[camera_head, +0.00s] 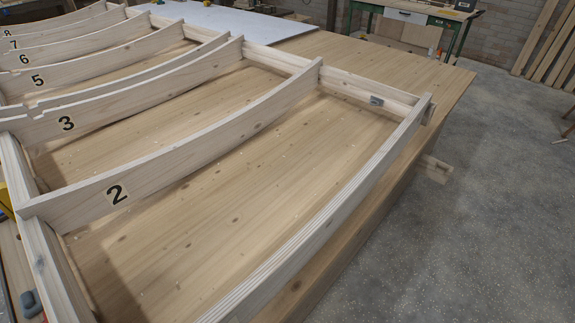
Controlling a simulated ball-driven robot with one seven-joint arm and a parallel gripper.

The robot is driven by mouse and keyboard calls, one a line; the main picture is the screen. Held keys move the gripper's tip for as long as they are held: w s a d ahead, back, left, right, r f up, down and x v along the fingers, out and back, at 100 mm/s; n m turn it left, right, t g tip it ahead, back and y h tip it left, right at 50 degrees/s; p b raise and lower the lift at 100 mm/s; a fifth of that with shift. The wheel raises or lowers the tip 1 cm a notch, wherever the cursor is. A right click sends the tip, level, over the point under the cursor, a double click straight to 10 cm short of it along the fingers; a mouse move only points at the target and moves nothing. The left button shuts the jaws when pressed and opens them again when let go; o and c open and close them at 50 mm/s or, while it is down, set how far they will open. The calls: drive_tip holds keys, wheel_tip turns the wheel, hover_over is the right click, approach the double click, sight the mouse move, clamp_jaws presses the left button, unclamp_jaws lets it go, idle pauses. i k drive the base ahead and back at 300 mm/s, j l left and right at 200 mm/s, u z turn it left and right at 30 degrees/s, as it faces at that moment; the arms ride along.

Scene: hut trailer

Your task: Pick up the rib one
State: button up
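A pale wooden frame with curved ribs lies on a large wooden table. Rib 2 (180,165) and rib 3 (140,92) cross the frame, with their numbers on pale labels. No label reading 1 shows. An unlabelled straight-looking timber (345,200) closes the near right end of the frame, beyond rib 2; I cannot tell whether it is rib one. Its near end runs out of the bottom of the picture. My gripper is not in view.
Ribs 5 (90,68), 6 and 7 stand farther back. A wood end (436,168) sticks out past the table's right side. A green-legged bench (462,36) stands behind.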

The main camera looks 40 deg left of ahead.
sight(246, 302)
drive_tip(key=i+l+u, duration=0.15)
drive_tip(key=u, duration=0.25)
drive_tip(key=i+l+u, duration=0.15)
drive_tip(key=u, duration=0.25)
drive_tip(key=i+l+u, duration=0.1)
drive_tip(key=l+u, duration=0.7)
drive_tip(key=i+l+u, duration=0.1)
drive_tip(key=u, duration=0.3)
drive_tip(key=l, duration=0.1)
